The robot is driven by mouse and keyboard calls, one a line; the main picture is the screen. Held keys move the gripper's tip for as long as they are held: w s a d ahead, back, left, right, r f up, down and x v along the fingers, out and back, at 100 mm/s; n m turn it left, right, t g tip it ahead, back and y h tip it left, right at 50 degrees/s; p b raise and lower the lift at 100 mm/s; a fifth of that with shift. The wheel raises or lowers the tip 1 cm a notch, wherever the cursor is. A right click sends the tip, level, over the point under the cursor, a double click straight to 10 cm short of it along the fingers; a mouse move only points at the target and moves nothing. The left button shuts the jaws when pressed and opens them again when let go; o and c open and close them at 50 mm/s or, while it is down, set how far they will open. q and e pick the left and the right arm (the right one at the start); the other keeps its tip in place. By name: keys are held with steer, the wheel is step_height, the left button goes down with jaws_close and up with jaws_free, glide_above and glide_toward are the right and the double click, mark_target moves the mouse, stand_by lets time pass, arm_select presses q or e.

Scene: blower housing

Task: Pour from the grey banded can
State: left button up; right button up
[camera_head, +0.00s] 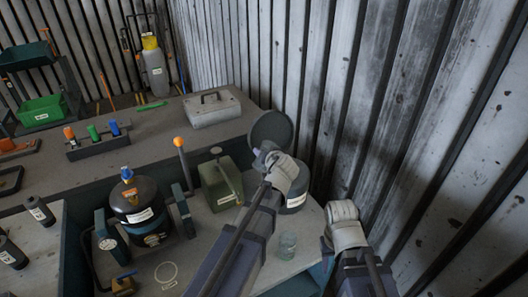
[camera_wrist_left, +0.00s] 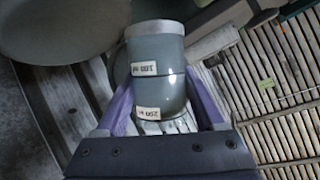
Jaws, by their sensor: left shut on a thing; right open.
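The grey banded can (camera_wrist_left: 158,75) is between the purple fingers of my left gripper (camera_wrist_left: 160,100) in the left wrist view. It has a pale rim and two white labels reading 100 ml and 200 ml, upside down in the picture. In the head view my left gripper (camera_head: 278,168) is raised in front of a grey round container (camera_head: 294,198); the can is mostly hidden there. My right gripper (camera_head: 344,224) is open and empty near the right table edge. A small clear jar (camera_head: 287,243) stands upright on the table between the arms.
A round dark lid (camera_head: 271,129) stands behind the container. A green jerrycan (camera_head: 220,183), a black tank (camera_head: 138,203) and an orange-knobbed lever (camera_head: 181,150) stand to the left. A grey case (camera_head: 212,107) lies on the rear bench. Corrugated walls close the right side.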

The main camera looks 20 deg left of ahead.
arm_select(q)
step_height(320, 180, up, 4)
steer(key=shift+w+f+n+t+p, duration=0.15)
steer(key=shift+n+t+p, duration=0.3)
steer(key=shift+p, duration=0.6)
steer(key=shift+f, duration=0.15)
steer(key=shift+s+a+r+n+t+h, duration=0.2)
steer(key=shift+s+a+r, duration=0.1)
steer(key=shift+s+a, duration=0.3)
steer(key=shift+s+a+r+n+t+h, duration=0.15)
steer(key=shift+s+a+r+h, duration=0.1)
steer(key=shift+s+a, duration=0.3)
steer(key=shift+n+t+h, duration=0.25)
steer(key=shift+n+t, duration=0.15)
steer(key=shift+n, duration=0.3)
steer(key=shift+s+a+r+p, duration=0.15)
steer(key=shift+s+a+r, duration=0.35)
steer(key=shift+s+a, duration=0.4)
steer(key=shift+s+a+r+p, duration=0.15)
steer(key=shift+s+a+r, duration=0.3)
steer(key=shift+s+a, duration=0.35)
steer(key=shift+d, duration=0.1)
